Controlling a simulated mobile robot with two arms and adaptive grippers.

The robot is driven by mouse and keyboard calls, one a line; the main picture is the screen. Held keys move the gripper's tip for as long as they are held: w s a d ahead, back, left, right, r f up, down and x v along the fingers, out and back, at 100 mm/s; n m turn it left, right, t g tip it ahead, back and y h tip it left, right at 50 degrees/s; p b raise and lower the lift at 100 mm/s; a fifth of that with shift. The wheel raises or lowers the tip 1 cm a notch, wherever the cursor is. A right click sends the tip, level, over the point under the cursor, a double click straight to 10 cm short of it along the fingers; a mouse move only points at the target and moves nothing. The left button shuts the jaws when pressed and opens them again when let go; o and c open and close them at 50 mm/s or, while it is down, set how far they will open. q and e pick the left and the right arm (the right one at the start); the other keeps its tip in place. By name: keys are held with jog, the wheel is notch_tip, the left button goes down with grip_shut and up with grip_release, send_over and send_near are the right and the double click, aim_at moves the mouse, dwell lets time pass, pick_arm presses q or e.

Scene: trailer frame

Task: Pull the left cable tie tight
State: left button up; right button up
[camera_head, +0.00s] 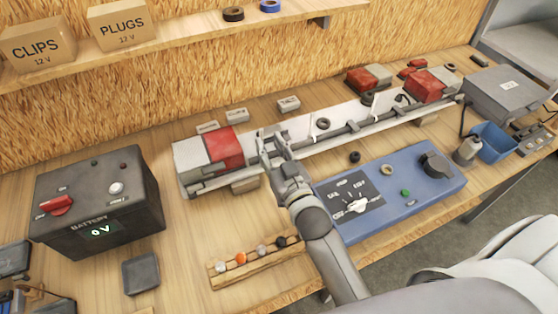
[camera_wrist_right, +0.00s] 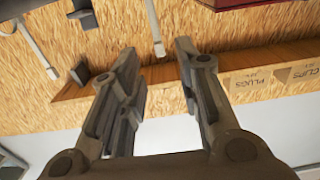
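The trailer frame's long light bar (camera_head: 345,140) lies across the bench with a dark cable along it. Two thin white strips, which look like the cable tie tails, stand up from it: the left one (camera_head: 315,116) and the right one (camera_head: 377,104). My right gripper (camera_head: 271,137) is over the bar, left of the left strip, between it and the left red-and-white lamp (camera_head: 224,148). Its fingers are apart and empty. In the right wrist view, a white strip (camera_wrist_right: 154,25) shows beyond the gap between the fingers (camera_wrist_right: 157,60); contact is not visible. My left gripper is out of view.
A black battery box (camera_head: 97,205) reading 0 V stands at left. A blue switch panel (camera_head: 425,190) lies right of my right arm. A wooden strip with several coloured knobs (camera_head: 255,262) is at the front. The shelf (camera_head: 180,45) holds boxes behind.

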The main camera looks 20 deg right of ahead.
jog(key=shift+s+d, duration=0.1)
jog(key=shift+s, duration=2.6)
